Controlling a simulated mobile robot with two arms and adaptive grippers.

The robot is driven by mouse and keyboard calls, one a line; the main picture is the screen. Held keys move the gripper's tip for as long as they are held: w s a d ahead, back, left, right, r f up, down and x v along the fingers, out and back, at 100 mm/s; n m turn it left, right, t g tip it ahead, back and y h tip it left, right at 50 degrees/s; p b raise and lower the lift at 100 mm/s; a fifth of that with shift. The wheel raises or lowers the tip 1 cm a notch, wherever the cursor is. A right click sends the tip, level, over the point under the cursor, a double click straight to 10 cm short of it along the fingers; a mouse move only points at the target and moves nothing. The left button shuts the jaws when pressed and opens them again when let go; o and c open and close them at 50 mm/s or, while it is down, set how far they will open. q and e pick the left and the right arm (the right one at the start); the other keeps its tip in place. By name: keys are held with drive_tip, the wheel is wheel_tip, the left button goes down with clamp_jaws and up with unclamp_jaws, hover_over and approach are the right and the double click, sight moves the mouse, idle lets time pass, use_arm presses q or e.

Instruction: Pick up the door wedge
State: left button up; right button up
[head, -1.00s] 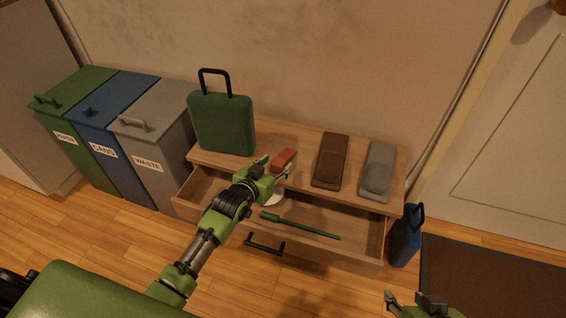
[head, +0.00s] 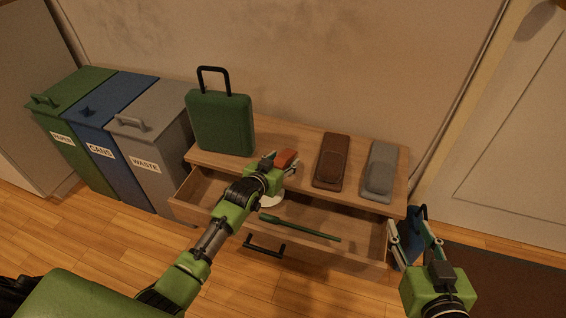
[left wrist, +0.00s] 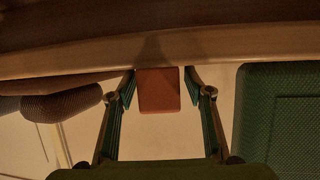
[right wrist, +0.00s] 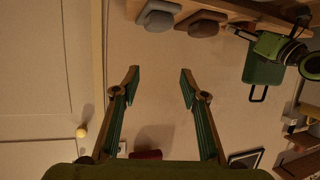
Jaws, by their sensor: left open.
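The door wedge, a small orange-red block (head: 287,158), lies on the wooden top of the drawer cabinet (head: 300,151). My left gripper (head: 280,165) is open right at it. In the left wrist view the wedge (left wrist: 158,90) sits between the two spread fingers, close to their tips, with a gap seeming to remain on each side. My right gripper (head: 408,226) is open and empty, in front of the cabinet's right end; its spread fingers also show in the right wrist view (right wrist: 159,78).
A green case (head: 222,124) stands left of the wedge; a brown item (head: 331,160) and a grey item (head: 380,170) lie right. The open drawer below holds a green stick (head: 300,228) and a white round thing (head: 271,200). A blue case (head: 412,245) stands behind my right gripper.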

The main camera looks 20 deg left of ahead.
use_arm(q)
drive_tip(key=c, duration=1.2)
drive_tip(key=shift+r, duration=0.15)
